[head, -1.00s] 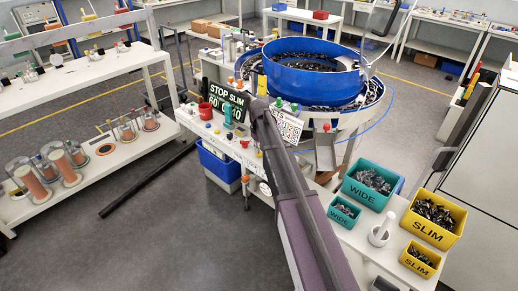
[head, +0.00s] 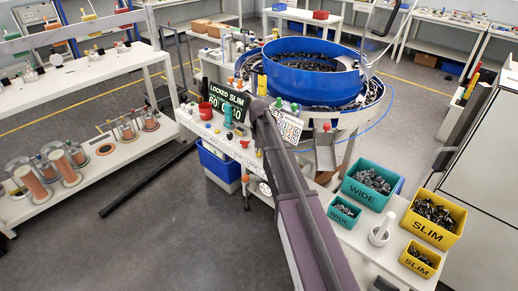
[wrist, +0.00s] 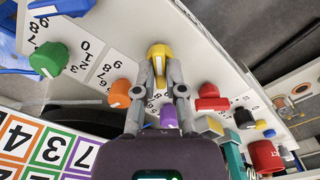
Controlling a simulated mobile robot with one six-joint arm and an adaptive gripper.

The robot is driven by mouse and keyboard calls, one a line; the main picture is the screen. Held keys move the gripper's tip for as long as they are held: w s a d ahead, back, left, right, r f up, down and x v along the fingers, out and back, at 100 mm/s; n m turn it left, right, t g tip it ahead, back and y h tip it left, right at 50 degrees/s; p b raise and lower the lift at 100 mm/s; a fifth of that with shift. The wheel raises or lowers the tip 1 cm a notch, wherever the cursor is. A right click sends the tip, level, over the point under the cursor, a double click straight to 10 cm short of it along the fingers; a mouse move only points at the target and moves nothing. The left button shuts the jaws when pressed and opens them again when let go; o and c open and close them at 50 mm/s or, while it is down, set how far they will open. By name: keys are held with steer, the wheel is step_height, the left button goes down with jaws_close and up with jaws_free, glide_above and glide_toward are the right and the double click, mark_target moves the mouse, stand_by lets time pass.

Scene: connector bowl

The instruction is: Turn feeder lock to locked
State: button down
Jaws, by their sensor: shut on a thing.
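The feeder's display (head: 226,99) in the head view reads "LOCKED SLIM" in its top line, with numbers below. In the wrist view a yellow knob (wrist: 158,48) sits on the white control panel (wrist: 112,45). My gripper (wrist: 160,68) has a finger on each side of this knob and is shut on it. No label naming the knob is legible. In the head view my arm hides the gripper and the knob.
Close around the gripper are an orange knob (wrist: 120,93), a purple knob (wrist: 168,116), a red control (wrist: 211,98) and a green knob (wrist: 49,59). The blue bowl feeder (head: 312,75) stands behind the panel. Labelled part bins, such as the yellow one (head: 433,232), stand at right.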

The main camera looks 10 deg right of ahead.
steer(key=shift+s, duration=0.1)
steer(key=c, duration=0.7)
jaws_free()
steer(key=shift+n, duration=0.5)
steer(key=n, duration=0.7)
steer(key=shift+n, duration=0.3)
steer(key=shift+r+p, duration=0.3)
steer(key=shift+p, duration=0.05)
step_height(320, 180, up, 14)
steer(key=f+p, duration=0.1)
steer(key=p, duration=1.2)
steer(key=s+f+m+b, duration=0.2)
steer(key=s+f+b, duration=0.1)
steer(key=s, duration=0.7)
steer(key=s+f+m+b, duration=0.2)
steer(key=s+f+b, duration=0.2)
steer(key=s, duration=0.6)
steer(key=s+f+m+b, duration=0.2)
steer(key=s+f+b, duration=0.1)
steer(key=s, duration=0.7)
steer(key=shift+a+f+m+b, duration=0.3)
steer(key=shift+f+b, duration=0.1)
steer(key=shift+b, duration=0.05)
